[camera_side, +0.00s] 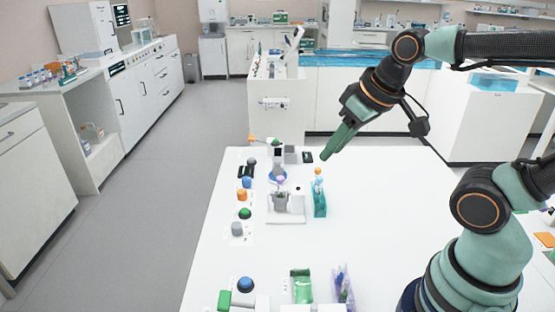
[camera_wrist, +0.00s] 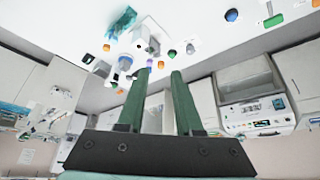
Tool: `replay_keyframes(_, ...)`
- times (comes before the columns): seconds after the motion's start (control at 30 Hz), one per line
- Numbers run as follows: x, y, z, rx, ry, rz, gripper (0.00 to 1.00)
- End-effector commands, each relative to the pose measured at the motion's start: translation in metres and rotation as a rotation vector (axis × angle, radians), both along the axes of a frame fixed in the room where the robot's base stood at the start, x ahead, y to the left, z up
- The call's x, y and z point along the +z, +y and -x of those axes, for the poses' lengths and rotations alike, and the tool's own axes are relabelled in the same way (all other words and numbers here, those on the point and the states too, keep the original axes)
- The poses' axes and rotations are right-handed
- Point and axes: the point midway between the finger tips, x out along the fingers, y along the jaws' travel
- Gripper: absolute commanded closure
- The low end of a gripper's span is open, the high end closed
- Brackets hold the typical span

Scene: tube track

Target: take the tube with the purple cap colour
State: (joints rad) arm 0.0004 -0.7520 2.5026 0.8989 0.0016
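A small purple cap (camera_side: 281,181) shows above a grey holder (camera_side: 281,201) on the white device in the middle of the table, in the side view. The tube under it is mostly hidden by the holder. My gripper (camera_side: 325,156) is in the air above the table's back part, to the right of and higher in the picture than the purple cap. In the wrist view my gripper (camera_wrist: 160,72) has its two green fingers apart with nothing between them.
A teal rack (camera_side: 319,202) holding tubes with orange and blue caps stands right of the holder. Coloured knobs, including a green one (camera_side: 245,213), line the left side. A green container (camera_side: 302,286) and a purple-tinted clear item (camera_side: 343,287) stand in front. The table's right side is clear.

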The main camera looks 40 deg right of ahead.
Motion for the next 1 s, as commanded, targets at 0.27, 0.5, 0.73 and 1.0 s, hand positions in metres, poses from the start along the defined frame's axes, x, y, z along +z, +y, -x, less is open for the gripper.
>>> replay_keyframes(0.27,0.001,0.0,-0.001,0.009,0.003,0.005,0.66)
replay_keyframes(0.5,0.008,-0.002,-0.025,0.229,0.083,0.114,0.66)
replay_keyframes(0.73,0.007,-0.007,-0.07,0.638,0.209,0.263,0.66)
replay_keyframes(1.0,-0.018,-0.014,-0.125,1.146,0.325,0.368,0.66)
